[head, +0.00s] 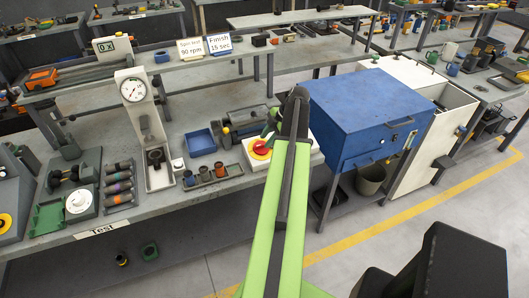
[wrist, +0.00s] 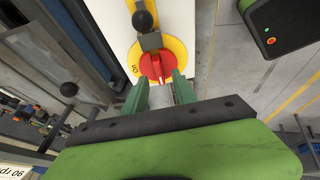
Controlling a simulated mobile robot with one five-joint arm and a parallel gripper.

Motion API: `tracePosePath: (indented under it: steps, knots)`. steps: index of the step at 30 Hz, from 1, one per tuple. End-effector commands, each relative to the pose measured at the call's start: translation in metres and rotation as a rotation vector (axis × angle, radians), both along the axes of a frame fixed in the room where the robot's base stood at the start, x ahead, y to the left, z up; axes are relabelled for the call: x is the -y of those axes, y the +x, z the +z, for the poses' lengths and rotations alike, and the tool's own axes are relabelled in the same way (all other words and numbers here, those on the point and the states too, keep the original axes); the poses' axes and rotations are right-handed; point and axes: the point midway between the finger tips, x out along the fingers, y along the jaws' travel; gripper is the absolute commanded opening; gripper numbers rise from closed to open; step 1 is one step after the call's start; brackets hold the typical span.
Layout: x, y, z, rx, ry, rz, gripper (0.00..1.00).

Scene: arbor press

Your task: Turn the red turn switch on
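The red turn switch (head: 261,148) sits on a yellow disc on a white box at the bench's front edge, partly hidden by my arm in the head view. In the wrist view, the red knob (wrist: 155,67) shows a white mark at its lower edge, and lettering shows on the left of the yellow disc (wrist: 132,68). My gripper (wrist: 161,82) has its two green fingers apart, one at each side of the knob's lower part. I cannot tell whether they touch it. In the head view, my gripper (head: 268,132) is largely hidden behind my arm.
A black ball-ended lever (wrist: 145,21) stands close above the knob in the wrist view. A blue cabinet (head: 345,115) is right of the switch. Left are a small tray of cylinders (head: 212,175), a blue bin (head: 201,142) and a dial gauge press (head: 133,90).

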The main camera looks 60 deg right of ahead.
Motion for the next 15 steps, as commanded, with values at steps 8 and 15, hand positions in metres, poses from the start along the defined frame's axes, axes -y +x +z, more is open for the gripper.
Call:
tracePosePath:
  steps: [8,15]
  knots:
    - [-0.004,0.012,-0.026,0.000,0.000,0.001,0.33]
    - [-0.004,0.013,-0.025,0.000,0.000,0.000,0.33]
